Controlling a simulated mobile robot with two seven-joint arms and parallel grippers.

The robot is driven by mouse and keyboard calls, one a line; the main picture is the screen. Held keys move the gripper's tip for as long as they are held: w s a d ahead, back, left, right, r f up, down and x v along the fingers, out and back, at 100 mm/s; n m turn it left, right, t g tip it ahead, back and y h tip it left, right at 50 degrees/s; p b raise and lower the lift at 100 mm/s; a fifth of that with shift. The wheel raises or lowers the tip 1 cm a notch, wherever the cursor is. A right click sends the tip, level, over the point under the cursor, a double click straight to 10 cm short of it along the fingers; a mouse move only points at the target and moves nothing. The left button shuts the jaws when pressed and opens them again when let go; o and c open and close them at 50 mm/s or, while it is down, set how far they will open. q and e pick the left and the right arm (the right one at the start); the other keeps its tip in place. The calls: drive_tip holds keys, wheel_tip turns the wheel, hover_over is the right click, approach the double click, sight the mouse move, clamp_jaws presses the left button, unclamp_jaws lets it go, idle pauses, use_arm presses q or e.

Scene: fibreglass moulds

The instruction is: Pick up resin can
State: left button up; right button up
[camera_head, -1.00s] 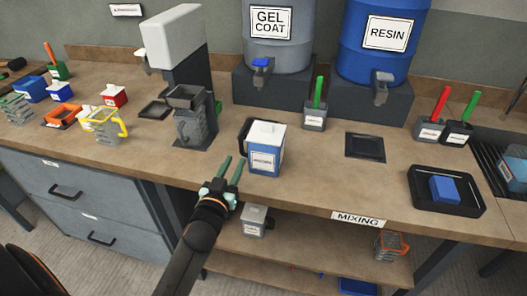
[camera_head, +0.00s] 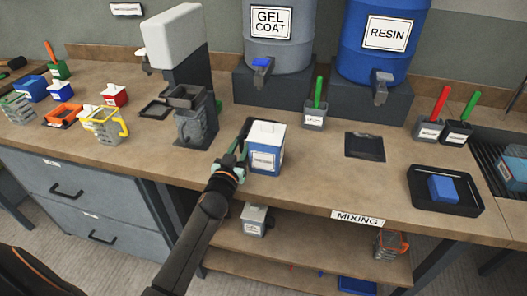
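The resin can (camera_head: 267,158) is a blue, square can with a white top, a label on its front and a dark handle on its left side. It stands upright on the bench. My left gripper (camera_head: 239,152) is at the can's left side, by the handle. Its green-tipped fingers partly overlap the handle, and I cannot tell whether they are closed on it. The can's label is too small to read. My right gripper is not in view.
A dark square plate (camera_head: 365,147) lies right of the can. A black tray (camera_head: 460,207) holds a blue block. A grey pot with a green handle (camera_head: 315,117) stands behind. A grey dispenser (camera_head: 190,122) is to the left. The bench in front of the can is clear.

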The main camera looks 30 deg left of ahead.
use_arm(q)
clamp_jaws()
idle(1.1)
drive_tip(key=shift+r, duration=0.1)
